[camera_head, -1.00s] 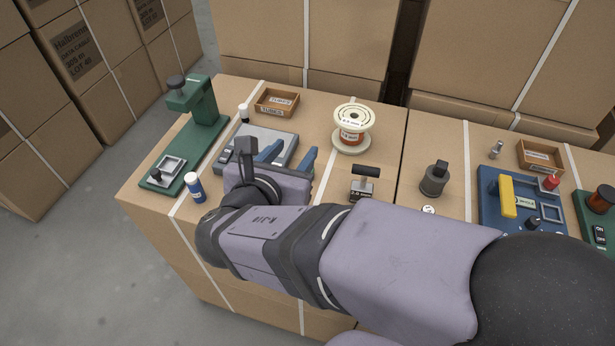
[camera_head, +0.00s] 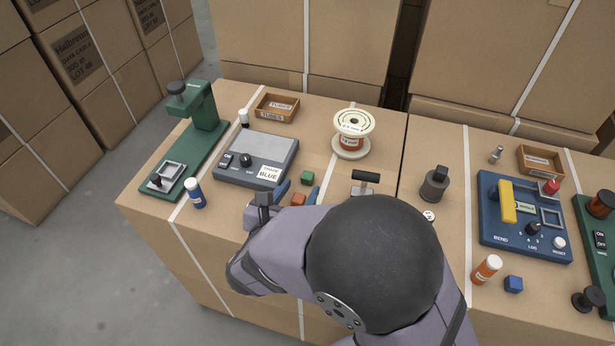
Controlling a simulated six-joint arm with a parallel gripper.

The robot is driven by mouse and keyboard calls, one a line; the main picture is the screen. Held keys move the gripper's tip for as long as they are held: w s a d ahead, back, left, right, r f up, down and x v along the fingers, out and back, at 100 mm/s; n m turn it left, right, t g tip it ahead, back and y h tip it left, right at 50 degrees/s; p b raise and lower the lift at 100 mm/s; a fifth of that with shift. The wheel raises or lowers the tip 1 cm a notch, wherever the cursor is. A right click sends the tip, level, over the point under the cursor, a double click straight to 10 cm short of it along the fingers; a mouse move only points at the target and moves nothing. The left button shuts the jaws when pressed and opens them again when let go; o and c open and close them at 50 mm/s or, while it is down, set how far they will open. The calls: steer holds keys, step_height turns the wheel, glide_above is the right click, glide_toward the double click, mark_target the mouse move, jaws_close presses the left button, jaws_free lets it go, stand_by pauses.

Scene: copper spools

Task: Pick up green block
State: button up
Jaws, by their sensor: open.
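The green block shows just beyond the fingertips, not clasped. My arm hides the surface below the gripper.
A grey scale marked BLUE (camera_head: 257,158) is close left of the gripper. A copper spool (camera_head: 352,135) stands behind the green block, and the stamp (camera_head: 366,180) stands to its right. A blue device (camera_head: 522,216) and a blue block (camera_head: 513,284) are farther right.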

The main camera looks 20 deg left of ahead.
mark_target(307, 177)
steer(key=shift+x, duration=2.7)
steer(key=shift+a, duration=0.1)
jaws_close()
